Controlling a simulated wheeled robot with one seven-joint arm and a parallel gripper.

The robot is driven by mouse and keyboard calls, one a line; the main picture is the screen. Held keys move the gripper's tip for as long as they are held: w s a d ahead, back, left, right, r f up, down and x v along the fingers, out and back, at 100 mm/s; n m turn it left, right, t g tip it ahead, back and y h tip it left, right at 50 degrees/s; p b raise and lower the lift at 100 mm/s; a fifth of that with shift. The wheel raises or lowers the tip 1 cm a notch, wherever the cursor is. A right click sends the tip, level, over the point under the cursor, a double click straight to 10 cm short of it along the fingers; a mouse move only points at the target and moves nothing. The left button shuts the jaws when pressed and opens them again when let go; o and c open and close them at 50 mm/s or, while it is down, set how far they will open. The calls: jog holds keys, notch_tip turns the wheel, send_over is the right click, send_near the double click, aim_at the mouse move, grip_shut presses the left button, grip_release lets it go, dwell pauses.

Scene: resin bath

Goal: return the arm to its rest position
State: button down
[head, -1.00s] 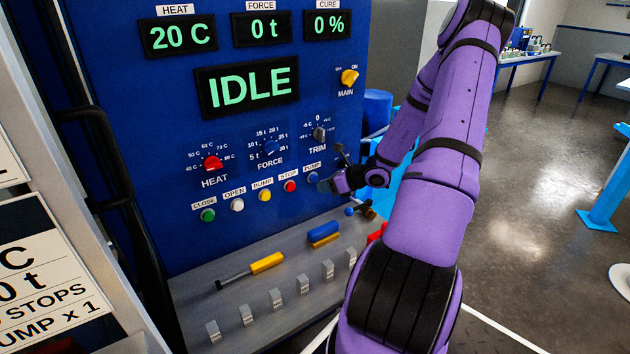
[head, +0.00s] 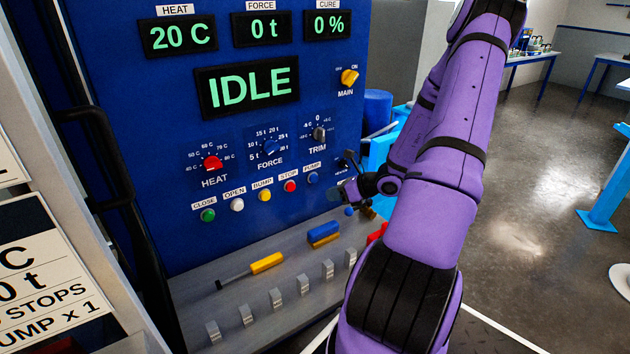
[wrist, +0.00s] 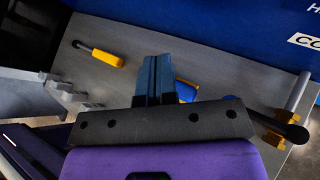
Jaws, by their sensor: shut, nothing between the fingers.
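My purple arm (head: 430,190) spans the right-centre of the head view and bends back toward the blue control panel (head: 150,110). My gripper (head: 333,194) is near the lower right of the panel, just right of and below the blue PUMP button (head: 313,179). In the wrist view my gripper (wrist: 152,77) shows its two fingers side by side, shut and empty, above the grey shelf. I cannot tell from these views whether it touches anything.
The grey shelf (head: 205,285) holds a yellow-handled tool (head: 266,263), a blue and yellow block (head: 323,234) and several small grey blocks. A black-knobbed lever (wrist: 296,133) is right of my gripper in the wrist view. Open floor (head: 530,240) lies to the right.

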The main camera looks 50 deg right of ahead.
dwell(0.5)
jog(key=a+r+n+g+y, duration=0.1)
jog(key=a+r+n+g, duration=0.7)
jog(key=a+r+n, duration=1.2)
jog(key=s+a+r+n+t+h, duration=0.1)
jog(key=s+a+r+n+h, duration=0.2)
jog(key=s+a+r+n, duration=0.2)
jog(key=s+a+r+n+h, duration=0.3)
jog(key=s+a+r+n, duration=0.3)
jog(key=s+r+n, duration=0.2)
jog(key=s+r, duration=0.2)
jog(key=s, duration=0.1)
jog(key=shift+s+n+t, duration=0.2)
jog(key=shift+n+t, duration=0.2)
